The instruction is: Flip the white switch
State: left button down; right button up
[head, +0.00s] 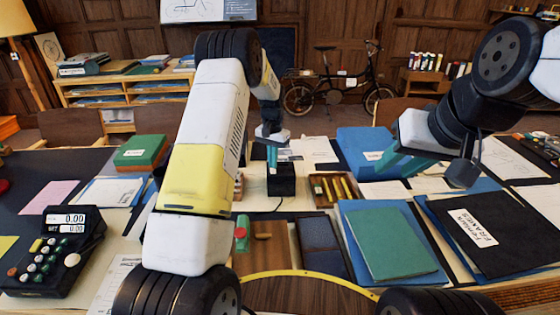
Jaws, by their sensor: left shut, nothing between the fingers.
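A small black box (282,184) stands on the desk near the middle of the head view. A small pale part, which looks like the white switch (284,167), shows on its top, partly hidden by my gripper. My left gripper (272,168) points down with its teal fingers shut and empty, right over the box's top. I cannot tell whether the fingertips touch the switch or which way it is set. My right gripper (393,171) is at the right, above the blue box and papers, with its teal fingers apart and nothing between them.
A tray of yellow items (334,190) lies just right of the black box. A blue box (362,150), a green folder (387,240) and a black folder (478,232) lie further right. A calculator-like machine (52,250) stands at the left. My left arm hides part of the desk.

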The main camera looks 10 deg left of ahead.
aim_at(273, 171)
pick_arm(q)
jog(key=shift+f, duration=0.95)
dwell(1.0)
jog(key=shift+r, duration=3.55)
